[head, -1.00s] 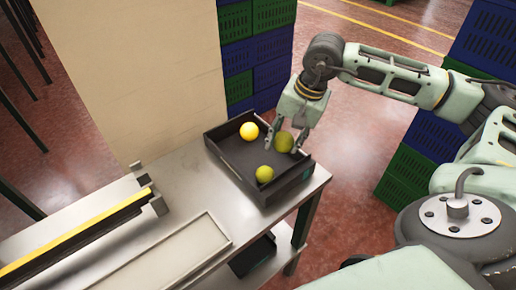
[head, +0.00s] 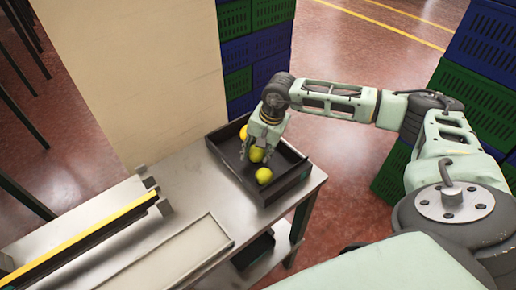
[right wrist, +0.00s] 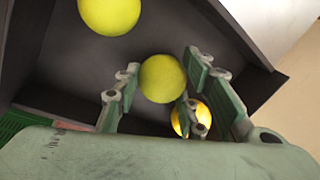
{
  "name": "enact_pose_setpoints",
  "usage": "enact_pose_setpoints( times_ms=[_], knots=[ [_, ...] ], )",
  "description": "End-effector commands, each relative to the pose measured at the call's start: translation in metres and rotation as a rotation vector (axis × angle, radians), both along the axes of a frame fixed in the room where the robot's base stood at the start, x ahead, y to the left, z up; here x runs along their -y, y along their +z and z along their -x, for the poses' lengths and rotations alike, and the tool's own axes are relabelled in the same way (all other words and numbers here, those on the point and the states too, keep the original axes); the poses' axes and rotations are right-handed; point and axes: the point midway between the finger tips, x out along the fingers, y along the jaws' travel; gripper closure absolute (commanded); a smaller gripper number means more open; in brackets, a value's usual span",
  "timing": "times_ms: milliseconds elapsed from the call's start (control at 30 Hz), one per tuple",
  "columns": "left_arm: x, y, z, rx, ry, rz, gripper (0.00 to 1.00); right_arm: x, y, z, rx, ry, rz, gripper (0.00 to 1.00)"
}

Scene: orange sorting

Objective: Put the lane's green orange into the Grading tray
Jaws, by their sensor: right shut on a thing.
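My right gripper (head: 256,146) is over the dark tray (head: 291,186) at the end of the metal table. It is shut on a yellow-green orange (head: 257,155). In the right wrist view this green orange (right wrist: 162,79) sits between the fingers (right wrist: 163,72), within the tray walls (right wrist: 238,28). I cannot tell whether it touches the tray floor. A second yellow-green orange (head: 264,176) lies in the near part of the tray, and a brighter yellow orange (head: 243,132) lies behind the gripper, partly hidden. My left gripper is not in view.
A shallow pale tray (head: 170,258) lies on the metal table (head: 190,190), left of the dark tray. A yellow-topped rail (head: 80,240) runs along the left. A beige panel (head: 135,70) stands behind. Stacked blue and green crates (head: 255,50) stand at the back and right.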

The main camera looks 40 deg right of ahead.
Motion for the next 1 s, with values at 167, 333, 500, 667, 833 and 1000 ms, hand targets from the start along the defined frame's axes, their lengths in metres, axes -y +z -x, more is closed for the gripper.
enact_pose_setpoints(
  times_ms=[167, 333, 500, 667, 833, 1000],
  knots=[
    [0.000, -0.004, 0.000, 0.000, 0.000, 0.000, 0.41, 0.000, -0.002, 0.000, 0.001, 0.000, -0.001, 0.90],
    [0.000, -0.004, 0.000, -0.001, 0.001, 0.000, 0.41, 0.000, -0.002, 0.000, 0.000, 0.000, 0.000, 0.53],
    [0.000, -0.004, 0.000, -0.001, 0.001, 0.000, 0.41, 0.000, -0.002, 0.000, 0.000, 0.000, 0.000, 0.44],
    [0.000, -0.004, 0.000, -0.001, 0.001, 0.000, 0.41, 0.000, -0.002, 0.000, 0.000, 0.000, 0.000, 0.44],
    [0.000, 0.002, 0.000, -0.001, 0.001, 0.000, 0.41, 0.000, 0.003, 0.000, 0.000, 0.000, 0.000, 0.44],
    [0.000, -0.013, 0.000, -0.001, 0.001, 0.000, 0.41, 0.004, 0.025, 0.005, 0.006, 0.000, 0.001, 0.44]
  ],
)
